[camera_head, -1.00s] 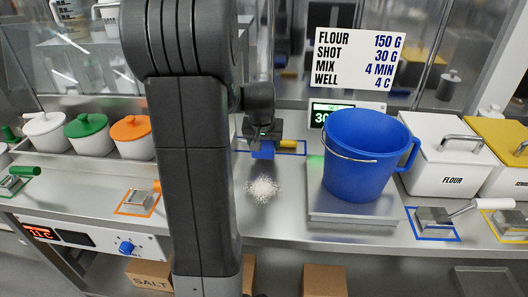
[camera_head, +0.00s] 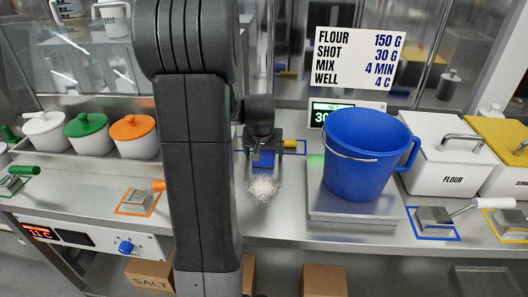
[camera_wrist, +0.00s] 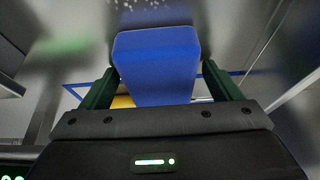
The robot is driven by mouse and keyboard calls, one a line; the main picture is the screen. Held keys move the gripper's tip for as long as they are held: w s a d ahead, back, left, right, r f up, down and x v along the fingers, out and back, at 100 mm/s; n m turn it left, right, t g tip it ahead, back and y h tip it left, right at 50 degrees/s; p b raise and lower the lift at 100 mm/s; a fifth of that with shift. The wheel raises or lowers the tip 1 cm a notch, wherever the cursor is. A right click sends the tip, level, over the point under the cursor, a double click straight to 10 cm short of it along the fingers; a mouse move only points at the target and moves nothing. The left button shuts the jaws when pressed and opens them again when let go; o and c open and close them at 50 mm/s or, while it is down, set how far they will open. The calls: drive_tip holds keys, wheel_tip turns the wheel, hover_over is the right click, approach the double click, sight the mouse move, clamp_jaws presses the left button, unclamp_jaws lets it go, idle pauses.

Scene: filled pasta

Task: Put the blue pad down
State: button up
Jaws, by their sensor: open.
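The blue pad (camera_head: 264,159) is a small blue block on the steel counter behind the white powder patch. It also shows in the wrist view (camera_wrist: 157,62), lying between the two dark green fingers. My gripper (camera_head: 263,147) is above and around the pad; in the wrist view my gripper (camera_wrist: 165,85) has its fingers apart, with a gap visible on each side of the pad. A blue outline (camera_wrist: 238,73) and something yellow (camera_wrist: 122,101) show beneath and beside the pad. Whether the pad rests fully on the counter is hard to tell.
White powder (camera_head: 263,189) lies in front of the pad. A blue bucket (camera_head: 361,155) stands on a scale (camera_head: 352,207) to the right. White, green and orange lidded pots stand at left. A flour bin (camera_head: 447,157) is farther right.

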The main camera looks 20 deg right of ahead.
drive_tip(key=shift+r, duration=0.25)
drive_tip(key=v, duration=1.1)
drive_tip(key=shift+r, duration=0.35)
drive_tip(key=x, duration=1.2)
drive_tip(key=shift+s+f, duration=0.15)
drive_tip(key=shift+f, duration=0.35)
drive_tip(key=shift+r, duration=1.35)
drive_tip(key=shift+f, duration=0.15)
